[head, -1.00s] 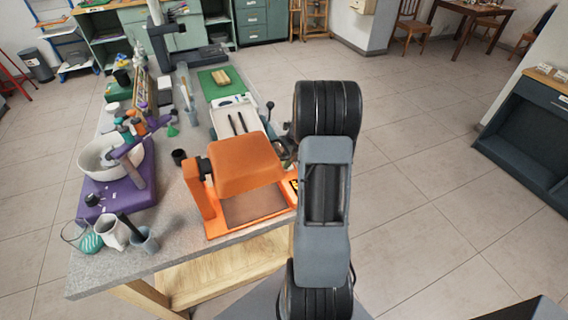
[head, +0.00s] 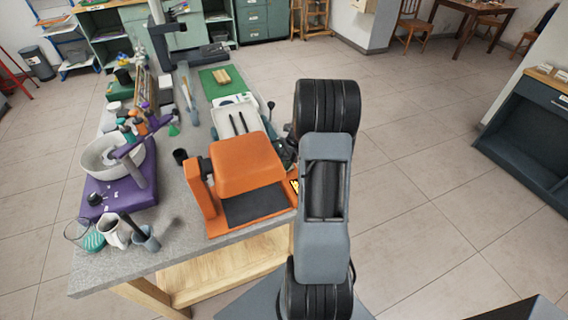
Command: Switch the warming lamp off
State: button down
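The warming lamp (head: 247,165) is the orange unit with a tilted hood on an orange base, at the near right of the bench. The plate (head: 258,205) under its hood looks dark grey, with no warm glow on it. A small yellow-and-black label (head: 295,186) shows at the base's right edge, beside my arm. My arm stands upright in front of the bench's right edge. Dark parts that may be my gripper (head: 288,152) show just right of the hood, mostly hidden behind the arm. The fingers cannot be made out, and any switch there is hidden.
A purple machine with a white bowl (head: 104,158), mugs (head: 116,231) and a dark cup (head: 180,157) stand left of the lamp on the grey bench (head: 180,215). A white tray (head: 236,120) and a green mat (head: 211,86) lie behind it.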

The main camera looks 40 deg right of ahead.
jog(key=shift+s+d+r+p, duration=0.2)
jog(key=shift+d+p, duration=0.15)
jog(key=shift+d, duration=0.2)
jog(key=shift+r+p, duration=0.55)
jog(key=r+p, duration=0.3)
jog(key=p, duration=0.1)
jog(key=shift+d+r, duration=0.2)
jog(key=shift+r, duration=0.2)
notch_tip(320, 180, up, 9)
jog(key=b, duration=0.1)
jog(key=shift+d, duration=0.4)
jog(key=shift+s, duration=0.1)
